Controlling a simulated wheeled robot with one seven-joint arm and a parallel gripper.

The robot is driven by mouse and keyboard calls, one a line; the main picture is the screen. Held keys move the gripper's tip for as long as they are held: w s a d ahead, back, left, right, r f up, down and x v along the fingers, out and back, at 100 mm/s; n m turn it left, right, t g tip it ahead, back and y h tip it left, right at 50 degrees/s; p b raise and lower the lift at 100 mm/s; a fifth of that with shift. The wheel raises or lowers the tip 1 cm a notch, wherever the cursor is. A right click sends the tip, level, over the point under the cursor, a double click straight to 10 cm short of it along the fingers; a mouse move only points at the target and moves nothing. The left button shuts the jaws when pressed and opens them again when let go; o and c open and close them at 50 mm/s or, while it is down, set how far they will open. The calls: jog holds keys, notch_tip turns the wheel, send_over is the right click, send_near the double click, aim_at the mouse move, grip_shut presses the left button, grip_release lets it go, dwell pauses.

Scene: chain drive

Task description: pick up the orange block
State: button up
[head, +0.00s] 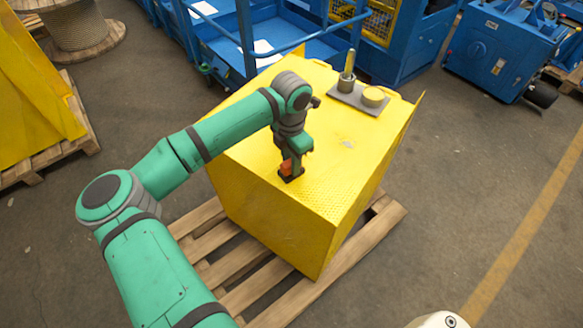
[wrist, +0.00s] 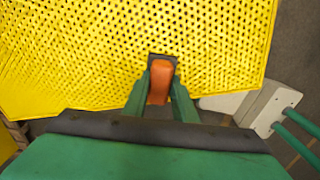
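The orange block (wrist: 160,82) stands on the perforated yellow top, at a small dark base or slot, in the wrist view. My gripper (wrist: 161,88) is down at the block, with one green finger on each side of it. The fingers lie very close to its sides; whether both press on it I cannot tell. In the head view the orange block (head: 286,168) shows at the fingertips of my gripper (head: 292,170), partly hidden by them, near the front of the yellow top.
The yellow box (head: 270,215) rests on a wooden pallet (head: 235,262). A grey plate (head: 350,98) at the back of the top carries a cup with a stick and a round yellow piece (head: 374,96). Blue machinery (head: 505,50) stands behind. The top right of the gripper is clear.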

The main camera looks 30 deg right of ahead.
jog(key=shift+d, duration=0.1)
grip_shut()
jog(key=shift+s, duration=0.15)
jog(key=shift+r, duration=0.1)
jog(key=shift+r, duration=0.55)
jog(key=s+a+r, duration=0.8)
jog(key=s+r, duration=0.3)
jog(key=shift+a+r, duration=0.25)
jog(key=shift+r, duration=0.1)
